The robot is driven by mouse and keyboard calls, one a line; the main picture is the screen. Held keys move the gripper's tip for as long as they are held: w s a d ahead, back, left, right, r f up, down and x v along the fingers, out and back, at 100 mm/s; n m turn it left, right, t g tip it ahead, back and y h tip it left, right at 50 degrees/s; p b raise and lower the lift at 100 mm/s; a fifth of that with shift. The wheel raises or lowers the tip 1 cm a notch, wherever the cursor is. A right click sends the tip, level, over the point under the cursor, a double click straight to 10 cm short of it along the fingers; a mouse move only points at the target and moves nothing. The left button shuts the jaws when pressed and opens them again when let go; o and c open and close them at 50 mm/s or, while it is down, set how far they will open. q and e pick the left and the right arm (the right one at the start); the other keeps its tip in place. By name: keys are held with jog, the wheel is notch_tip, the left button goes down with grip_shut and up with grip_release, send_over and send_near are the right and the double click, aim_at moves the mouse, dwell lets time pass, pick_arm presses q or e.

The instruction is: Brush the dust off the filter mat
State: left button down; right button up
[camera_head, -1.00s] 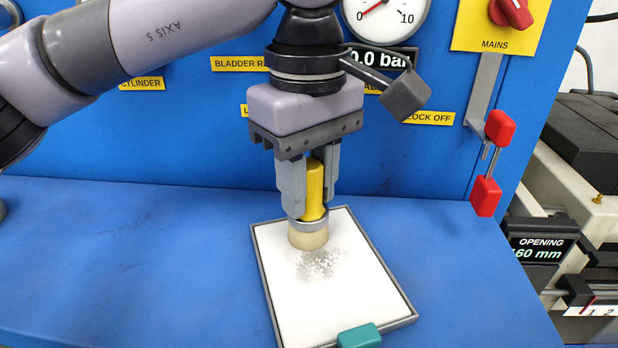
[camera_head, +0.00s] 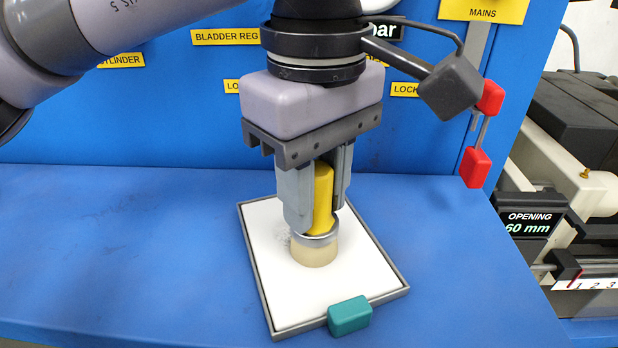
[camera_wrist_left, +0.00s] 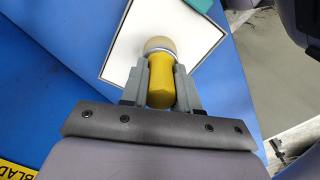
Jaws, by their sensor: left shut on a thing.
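The filter mat (camera_head: 350,283) is a white panel in a grey frame, lying on the blue bench, with a teal block (camera_head: 349,315) at its near edge. My left gripper (camera_head: 315,215) is shut on the yellow handle of a brush (camera_head: 323,195). The brush is upright, its pale bristles (camera_head: 314,252) down at the middle of the mat. A small grey patch of dust (camera_head: 284,238) shows just left of the brush; any dust behind the brush is hidden. The left wrist view also shows the brush (camera_wrist_left: 160,82) between the fingers, over the mat (camera_wrist_left: 190,22). My right gripper is not in view.
The blue bench (camera_head: 130,250) is clear left of the mat. A blue panel with yellow labels stands behind it. A red padlock-like piece (camera_head: 476,167) hangs at the right, and a machine with an opening display (camera_head: 527,222) stands beyond the bench's right edge.

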pick_arm(q)
jog(key=shift+s+d, duration=0.35)
jog(key=shift+s, duration=0.45)
notch_tip(320, 180, up, 7)
jog(key=p, duration=0.5)
jog(key=shift+p, duration=0.3)
